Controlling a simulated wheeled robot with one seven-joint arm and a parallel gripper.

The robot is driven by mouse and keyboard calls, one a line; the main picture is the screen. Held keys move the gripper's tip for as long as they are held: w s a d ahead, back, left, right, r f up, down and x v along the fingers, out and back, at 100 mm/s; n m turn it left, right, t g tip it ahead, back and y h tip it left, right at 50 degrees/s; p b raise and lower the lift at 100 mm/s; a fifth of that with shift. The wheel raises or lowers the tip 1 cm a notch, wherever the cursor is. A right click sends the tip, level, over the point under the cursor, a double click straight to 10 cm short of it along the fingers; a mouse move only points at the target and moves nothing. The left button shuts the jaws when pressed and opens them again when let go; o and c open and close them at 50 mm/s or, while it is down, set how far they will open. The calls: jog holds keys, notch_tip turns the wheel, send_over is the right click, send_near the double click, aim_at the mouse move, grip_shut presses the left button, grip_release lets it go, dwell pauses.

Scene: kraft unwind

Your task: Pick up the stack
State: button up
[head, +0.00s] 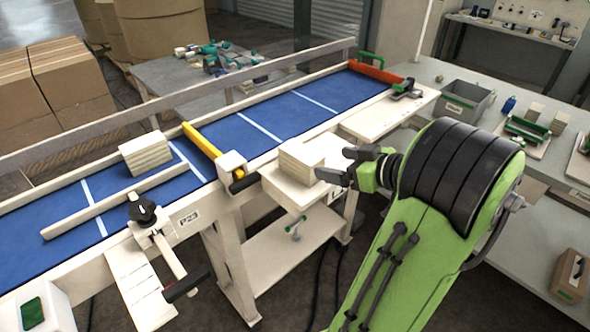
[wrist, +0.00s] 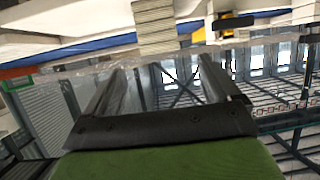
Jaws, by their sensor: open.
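A pale layered stack (head: 300,163) sits on a small white side shelf (head: 280,190) beside the conveyor. A similar pale stack (head: 145,153) lies on the blue belt at left. My gripper (head: 338,165) is open, just right of the shelf stack, and its fingers point towards it. In the wrist view my gripper (wrist: 157,68) has its two dark fingers apart with nothing between them. A pale layered stack (wrist: 153,25) shows beyond the fingertips at the top. Whether a finger touches the shelf stack cannot be told in the head view.
A yellow bar (head: 201,140) crosses the belt near the shelf, and a long pale rail (head: 115,200) lies along the belt. A black-knobbed fixture (head: 142,212) stands at the conveyor's near edge. A grey bench (head: 440,110) with a grey bin (head: 465,101) is at right.

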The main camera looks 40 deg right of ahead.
aim_at(303, 157)
jog(key=x, duration=1.1)
jog(key=shift+w+f, duration=0.1)
jog(key=shift+w, duration=0.3)
jog(key=shift+s, duration=0.1)
jog(key=shift+c, duration=0.7)
jog(key=c, duration=1)
